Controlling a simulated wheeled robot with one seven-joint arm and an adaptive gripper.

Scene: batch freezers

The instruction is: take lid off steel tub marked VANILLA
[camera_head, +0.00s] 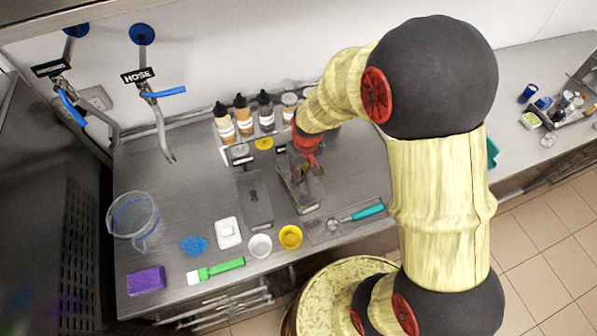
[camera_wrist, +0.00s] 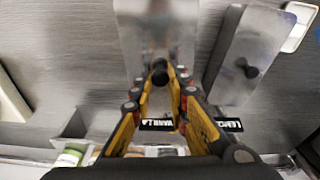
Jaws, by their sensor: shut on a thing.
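The steel tub marked VANILLA (camera_head: 301,205) stands on the steel counter, partly hidden by my gripper (camera_head: 304,167). In the wrist view its VANILLA label (camera_wrist: 157,125) shows between the fingers of my gripper (camera_wrist: 160,85). The tub's steel lid (camera_wrist: 157,40) has a black knob (camera_wrist: 159,72), and my gripper is shut on that knob. I cannot tell whether the lid touches the tub's rim. A second lidded steel tub (camera_head: 255,203) stands beside it on the left; its lid and black knob also show in the wrist view (camera_wrist: 250,50), with a partly hidden label.
Several bottles (camera_head: 243,115) stand behind the tubs. A white cup (camera_head: 260,246) and a yellow cup (camera_head: 290,237) are in front. A clear jug (camera_head: 135,218) stands left.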

